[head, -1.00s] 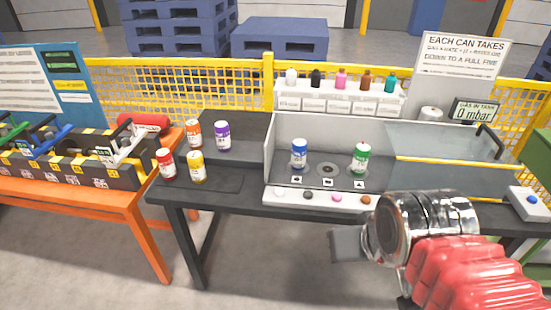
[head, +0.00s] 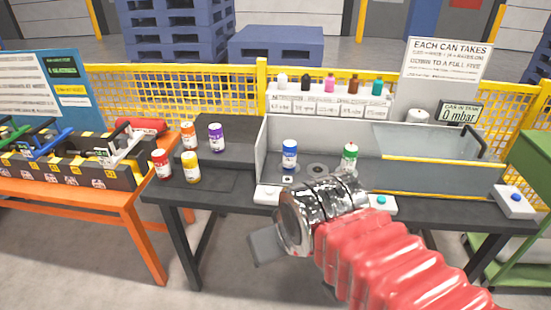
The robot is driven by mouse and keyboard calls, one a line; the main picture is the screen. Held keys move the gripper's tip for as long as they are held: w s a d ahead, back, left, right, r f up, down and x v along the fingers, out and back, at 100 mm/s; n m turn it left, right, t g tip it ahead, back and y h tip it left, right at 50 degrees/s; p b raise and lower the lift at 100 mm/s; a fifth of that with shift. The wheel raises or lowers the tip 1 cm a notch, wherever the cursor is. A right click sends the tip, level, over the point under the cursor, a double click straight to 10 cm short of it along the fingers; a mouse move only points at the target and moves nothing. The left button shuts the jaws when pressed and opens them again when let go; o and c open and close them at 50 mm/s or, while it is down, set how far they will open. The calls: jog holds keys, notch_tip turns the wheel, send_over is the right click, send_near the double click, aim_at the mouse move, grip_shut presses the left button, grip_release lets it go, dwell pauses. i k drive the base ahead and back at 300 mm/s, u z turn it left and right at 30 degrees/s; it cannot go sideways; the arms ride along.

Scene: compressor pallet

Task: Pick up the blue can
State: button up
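The blue can (head: 290,154) stands upright in the grey station on the dark bench, towards its left side. It is blue with a white label band. My gripper (head: 265,247) is in front of the bench, below and a little left of the can in the picture, and apart from it. Only a grey finger part shows beyond the chrome wrist. I cannot tell whether it is open or shut.
A green can (head: 350,155) stands right of the blue can, partly hidden by my wrist. Orange, purple, red and yellow cans (head: 191,166) stand at the left of the bench. The station's grey walls (head: 262,150) rise beside and behind the blue can. A sign (head: 446,60) stands behind.

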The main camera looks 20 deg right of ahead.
aim_at(289, 146)
jog(key=z, duration=0.05)
jog(key=i, duration=1)
jog(key=u, duration=0.1)
